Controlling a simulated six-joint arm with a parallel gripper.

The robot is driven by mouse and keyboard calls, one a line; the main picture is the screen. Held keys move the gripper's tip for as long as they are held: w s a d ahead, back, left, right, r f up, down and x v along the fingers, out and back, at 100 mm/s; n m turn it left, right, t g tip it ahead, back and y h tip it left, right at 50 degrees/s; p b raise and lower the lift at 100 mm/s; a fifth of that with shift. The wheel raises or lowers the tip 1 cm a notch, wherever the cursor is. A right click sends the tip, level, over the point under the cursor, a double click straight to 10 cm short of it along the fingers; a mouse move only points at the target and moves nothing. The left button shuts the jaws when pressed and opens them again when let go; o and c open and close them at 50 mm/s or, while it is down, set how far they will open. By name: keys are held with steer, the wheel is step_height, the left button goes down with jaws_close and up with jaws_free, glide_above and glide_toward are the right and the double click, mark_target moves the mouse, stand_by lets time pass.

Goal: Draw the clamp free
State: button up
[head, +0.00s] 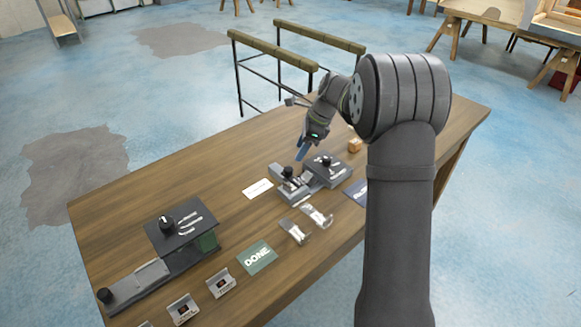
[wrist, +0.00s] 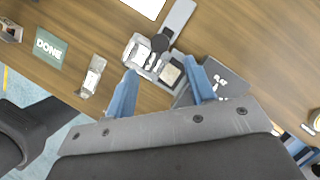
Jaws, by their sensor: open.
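I take the clamp to be the grey part with a black knob (head: 288,171) on the right-hand fixture. The wrist view shows its black knob (wrist: 160,43) beside a grey block (wrist: 138,49). The fixture also has a dark box with a dial (head: 328,172), partly behind my fingers as a dark panel (wrist: 229,82) in the wrist view. My gripper (head: 301,154) is above this fixture, its blue fingers pointing down. In the wrist view my gripper (wrist: 160,66) is open, with the knob a little beyond the gap between the fingertips. I cannot tell the height gap.
A second fixture with a dial box (head: 180,226) and black end knob (head: 104,296) stands at left. A green DONE card (head: 257,257), metallic brackets (head: 296,231), a white card (head: 257,188) and a wooden block (head: 354,145) lie on the table (head: 135,190). Padded rails (head: 270,58) stand behind.

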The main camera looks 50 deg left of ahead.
mark_target(289, 168)
steer(key=x, duration=0.9)
